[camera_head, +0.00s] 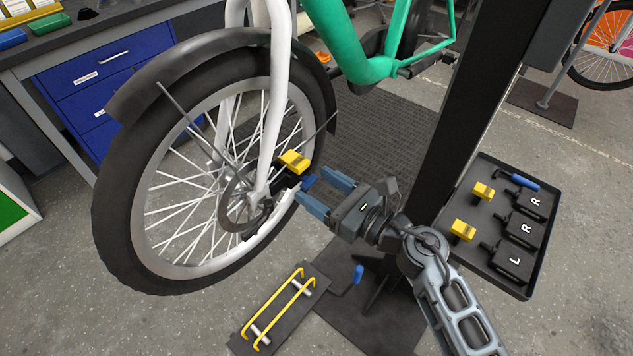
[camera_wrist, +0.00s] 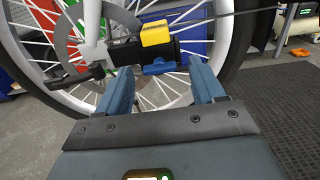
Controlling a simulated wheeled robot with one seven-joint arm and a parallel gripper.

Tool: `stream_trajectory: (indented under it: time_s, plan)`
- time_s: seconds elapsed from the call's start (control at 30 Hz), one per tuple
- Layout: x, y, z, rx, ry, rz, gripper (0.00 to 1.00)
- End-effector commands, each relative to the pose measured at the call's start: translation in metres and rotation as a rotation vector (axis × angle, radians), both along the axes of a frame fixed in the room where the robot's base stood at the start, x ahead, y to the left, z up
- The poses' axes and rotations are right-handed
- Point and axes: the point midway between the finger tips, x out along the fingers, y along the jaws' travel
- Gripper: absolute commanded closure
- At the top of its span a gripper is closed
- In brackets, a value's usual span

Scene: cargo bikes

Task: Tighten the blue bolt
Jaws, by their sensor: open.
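The blue bolt (camera_wrist: 158,67) sits on the underside of a black fitting with a yellow block (camera_wrist: 155,33), near the front wheel's hub. In the head view the blue bolt (camera_head: 308,182) shows just below and right of the yellow block (camera_head: 294,161). My gripper (camera_head: 319,191) reaches in from the right, its two blue-grey fingers apart. In the wrist view my gripper (camera_wrist: 161,75) has one finger on each side of the bolt's line, with the bolt just beyond or between the tips. I cannot tell whether they touch it.
The front wheel (camera_head: 106,215) and white fork (camera_head: 272,105) stand close to the gripper. A dark post (camera_head: 480,110) rises right of it. A black tray (camera_head: 535,190) with yellow-topped parts lies farther right. A yellow-railed stand (camera_head: 275,312) lies on the floor below.

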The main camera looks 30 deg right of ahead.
Motion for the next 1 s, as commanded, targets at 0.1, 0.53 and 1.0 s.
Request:
stream_trajectory:
  time_s: [0.1,0.53,1.0]
  plan:
    - [0.0088,0.0026,0.0007,0.000,-0.001,-0.001,0.32]
    - [0.0112,0.0041,-0.0002,0.001,0.000,0.000,0.42]
    - [0.0111,0.0040,-0.0002,0.002,0.001,0.000,0.87]
